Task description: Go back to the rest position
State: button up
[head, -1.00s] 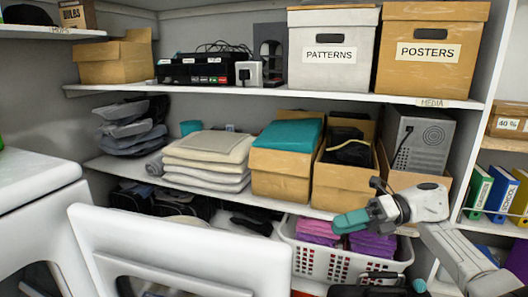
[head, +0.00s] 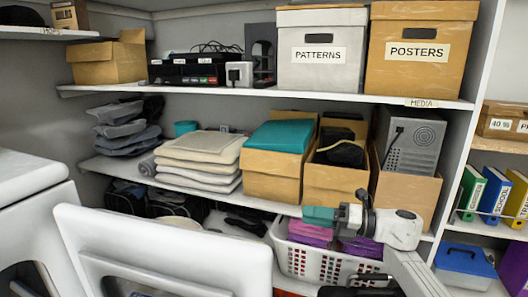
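My gripper (head: 318,215) is at the end of my arm, in the lower right of the head view. My arm hides part of the basket's right side.
The middle shelf holds folded cloths (head: 203,150), cardboard boxes (head: 272,187) and a grey computer case (head: 413,140). Boxes marked PATTERNS (head: 320,75) and POSTERS (head: 420,75) stand above. A white machine door (head: 160,240) stands open at lower left. Binders (head: 495,190) stand at right.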

jog(key=s+d+f+m+t+h, duration=0.1)
jog(key=d+f+m+t+h, duration=0.65)
jog(key=m, duration=0.65)
jog(key=s+d+f+m+t+h, duration=0.25)
jog(key=f+m+t+h, duration=0.3)
jog(key=m+h, duration=0.65)
jog(key=s+d+f+m+g, duration=0.3)
jog(key=s+f+m+g, duration=0.4)
jog(key=s, duration=0.5)
jog(key=s+d+f+m+g, duration=0.35)
jog(key=s+f, duration=0.55)
jog(key=s, duration=0.4)
jog(key=s+a+m+g+y+p, duration=0.1)
jog(key=s+m+g, duration=0.15)
jog(key=s, duration=0.85)
jog(key=s+a+m+g+y, duration=0.1)
jog(key=s+g, duration=0.3)
jog(key=s, duration=0.7)
notch_tip(320, 180, up, 22)
jog(key=p, duration=2.2)
jog(key=shift+w+d, duration=0.25)
jog(key=shift+w, duration=0.2)
